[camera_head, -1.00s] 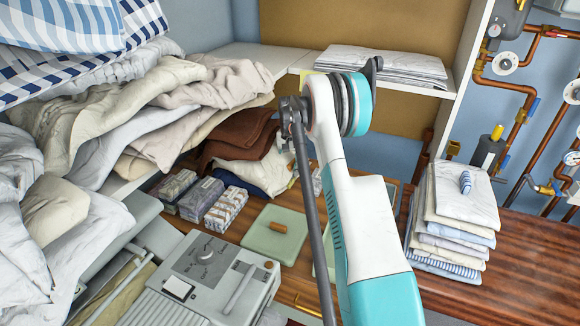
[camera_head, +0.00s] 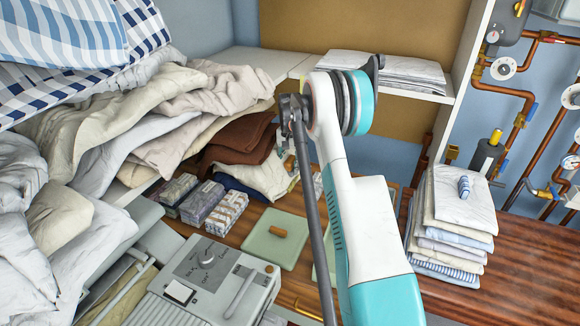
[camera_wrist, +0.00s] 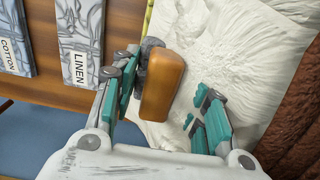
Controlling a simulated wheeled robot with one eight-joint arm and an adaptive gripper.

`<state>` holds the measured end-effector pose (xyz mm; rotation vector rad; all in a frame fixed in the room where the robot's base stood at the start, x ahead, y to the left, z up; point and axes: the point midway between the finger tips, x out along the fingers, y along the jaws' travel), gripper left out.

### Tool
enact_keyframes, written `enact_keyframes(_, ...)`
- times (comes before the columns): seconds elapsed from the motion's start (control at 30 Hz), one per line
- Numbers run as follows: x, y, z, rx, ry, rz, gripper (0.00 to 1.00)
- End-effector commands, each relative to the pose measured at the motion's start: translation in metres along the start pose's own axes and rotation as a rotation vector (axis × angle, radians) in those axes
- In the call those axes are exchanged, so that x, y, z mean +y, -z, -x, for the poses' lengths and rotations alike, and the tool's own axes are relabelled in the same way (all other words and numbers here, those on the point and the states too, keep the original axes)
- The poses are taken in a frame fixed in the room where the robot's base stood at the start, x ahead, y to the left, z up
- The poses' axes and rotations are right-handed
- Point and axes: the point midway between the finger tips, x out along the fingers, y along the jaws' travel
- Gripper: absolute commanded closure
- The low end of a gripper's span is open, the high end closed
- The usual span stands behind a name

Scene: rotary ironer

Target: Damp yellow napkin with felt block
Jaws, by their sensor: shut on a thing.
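My gripper (camera_wrist: 167,105) shows in the wrist view with teal finger pads on both sides of an orange-brown block (camera_wrist: 164,84). No whole yellow napkin is clear in either view.
White crumpled cloth (camera_wrist: 240,60) lies beneath and right of my gripper. Wrapped packs (camera_head: 200,201) and a green pad with a brown handle (camera_head: 270,248) lie on the wooden table. The ironer (camera_head: 205,283) stands in front, a folded stack (camera_head: 452,225) at right.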

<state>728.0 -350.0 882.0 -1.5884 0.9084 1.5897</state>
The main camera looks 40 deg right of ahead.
Motion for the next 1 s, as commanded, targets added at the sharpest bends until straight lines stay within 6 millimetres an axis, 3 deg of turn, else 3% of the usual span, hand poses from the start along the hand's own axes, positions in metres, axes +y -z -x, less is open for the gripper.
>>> enact_keyframes(0.5,0.000,0.000,0.039,0.000,0.000,0.000,0.78)
enact_keyframes(1.0,0.000,0.000,0.041,0.000,0.000,0.000,0.78)
